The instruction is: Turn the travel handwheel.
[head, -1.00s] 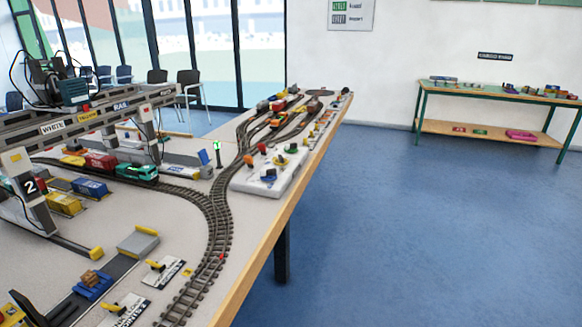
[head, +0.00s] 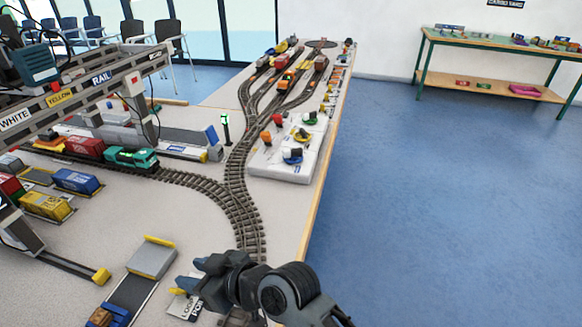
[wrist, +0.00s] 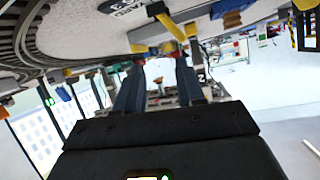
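The gantry crane (head: 75,90) stands over the tracks at the left of the head view, with labels reading WHITE, YELLOW and RAIL on its beam. I cannot pick out the travel handwheel for sure in either view. My gripper (head: 192,275) is over the near part of the table in the head view, pointing left, close to a lever plate it partly hides. In the wrist view my gripper (wrist: 157,88) has its two fingers apart with nothing held between them. Beyond the fingers the crane shows, with its number 2 plate.
A white control panel (head: 285,165) with coloured knobs sits near the table's right edge. Curved track (head: 235,185) crosses the layout, with a green locomotive (head: 130,157) at left. A yellow-ended ramp (head: 152,258) lies left of my gripper. Blue floor at right is open, up to a green-legged table (head: 422,75).

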